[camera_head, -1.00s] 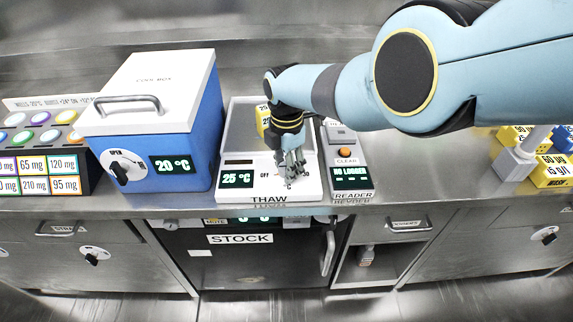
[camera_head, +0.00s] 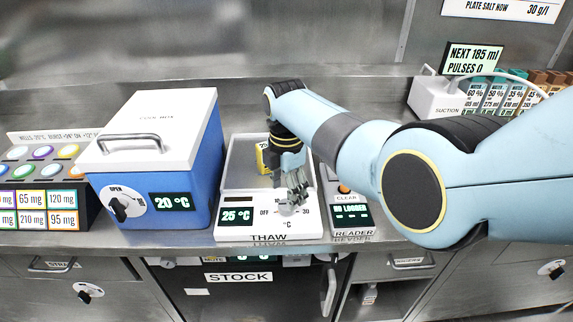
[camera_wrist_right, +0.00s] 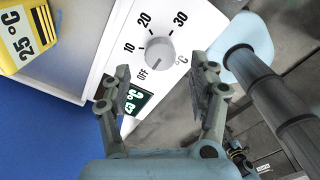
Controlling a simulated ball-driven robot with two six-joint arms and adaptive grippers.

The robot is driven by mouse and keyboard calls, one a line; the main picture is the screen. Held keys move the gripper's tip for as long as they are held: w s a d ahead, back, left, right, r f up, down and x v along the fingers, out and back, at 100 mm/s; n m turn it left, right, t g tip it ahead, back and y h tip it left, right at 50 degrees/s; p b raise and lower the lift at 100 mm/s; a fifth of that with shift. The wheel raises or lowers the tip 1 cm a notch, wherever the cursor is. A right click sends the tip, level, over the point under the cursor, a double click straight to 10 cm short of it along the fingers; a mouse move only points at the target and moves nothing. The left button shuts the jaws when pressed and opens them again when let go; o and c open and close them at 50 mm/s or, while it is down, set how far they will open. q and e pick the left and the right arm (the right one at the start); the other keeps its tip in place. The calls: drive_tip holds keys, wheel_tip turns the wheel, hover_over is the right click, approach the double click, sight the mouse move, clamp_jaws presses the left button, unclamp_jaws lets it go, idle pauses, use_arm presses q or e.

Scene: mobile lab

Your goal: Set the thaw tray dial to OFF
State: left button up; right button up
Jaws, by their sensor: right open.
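The white thaw tray (camera_head: 228,229) stands on the counter, its display (camera_head: 237,216) reading 25 °C. My right gripper (camera_head: 294,192) is over its front panel and hides the dial in the head view. In the right wrist view the round grey dial (camera_wrist_right: 159,53) shows with marks OFF, 10, 20 and 30 around it. A small mark on its face seems to lie on the lower side, near OFF; I cannot tell its exact setting. The right gripper (camera_wrist_right: 158,88) is open, its fingers apart with the dial just beyond the gap, apparently untouched. My left gripper is out of view.
A yellow block (camera_head: 262,158) lies in the tray; its 25 °C label shows in the wrist view. The blue cool box (camera_head: 205,150) stands close on the left, the reader (camera_head: 352,216) close on the right. Counter's front edge is just below.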

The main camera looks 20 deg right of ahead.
sight(286, 204)
wheel_tip(286, 204, up, 7)
drive_tip(key=shift+r, duration=0.15)
idle(0.4)
